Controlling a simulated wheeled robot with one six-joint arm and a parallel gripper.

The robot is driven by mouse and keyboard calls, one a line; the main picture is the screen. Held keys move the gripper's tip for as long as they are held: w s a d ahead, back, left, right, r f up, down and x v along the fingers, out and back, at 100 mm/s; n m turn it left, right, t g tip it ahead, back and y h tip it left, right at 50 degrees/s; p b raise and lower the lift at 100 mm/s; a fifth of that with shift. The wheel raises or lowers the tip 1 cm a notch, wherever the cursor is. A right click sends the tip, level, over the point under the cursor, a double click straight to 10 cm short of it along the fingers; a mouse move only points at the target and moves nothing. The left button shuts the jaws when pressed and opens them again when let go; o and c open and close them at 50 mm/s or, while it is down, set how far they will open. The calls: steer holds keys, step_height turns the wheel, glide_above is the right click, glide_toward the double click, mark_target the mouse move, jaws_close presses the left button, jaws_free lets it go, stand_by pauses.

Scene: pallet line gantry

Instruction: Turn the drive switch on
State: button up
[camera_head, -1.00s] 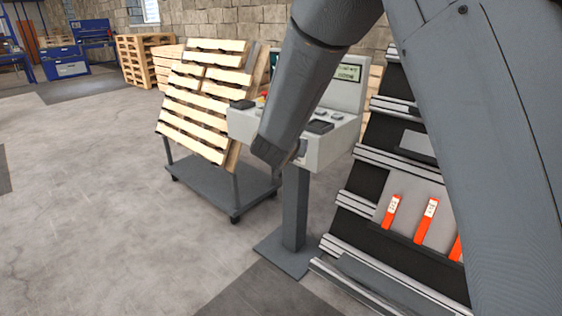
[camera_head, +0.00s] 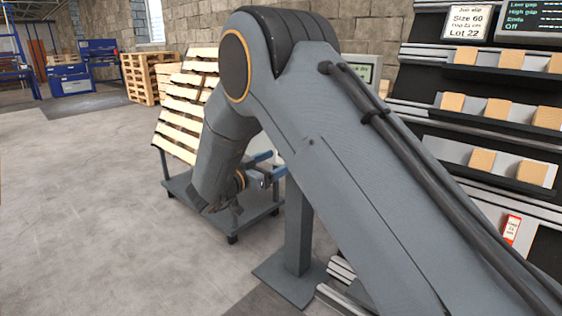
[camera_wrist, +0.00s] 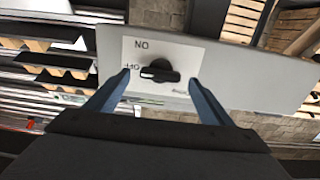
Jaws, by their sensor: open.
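The drive switch (camera_wrist: 158,72) is a black rotary knob on a white label plate (camera_wrist: 180,52) in the wrist view. The plate reads ON and OFF, upside down in this view. A pale mark on the knob's left end lies beside OFF. My gripper (camera_wrist: 159,77) is open, with one blue finger on each side of the knob and clear space between; I cannot tell how close the tips are in depth. In the head view my gripper (camera_head: 277,164) is low by the console's pedestal, and my arm hides the switch.
The grey console (camera_wrist: 235,68) carries the plate; its pedestal (camera_head: 297,235) stands on the floor. A cart (camera_head: 180,187) with leaning pallets (camera_head: 185,110) is at left. A shelf rack (camera_head: 490,130) with wooden blocks fills the right. Floor at left is clear.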

steer(key=shift+x, duration=0.9)
steer(key=shift+c, duration=0.3)
steer(key=c, duration=1)
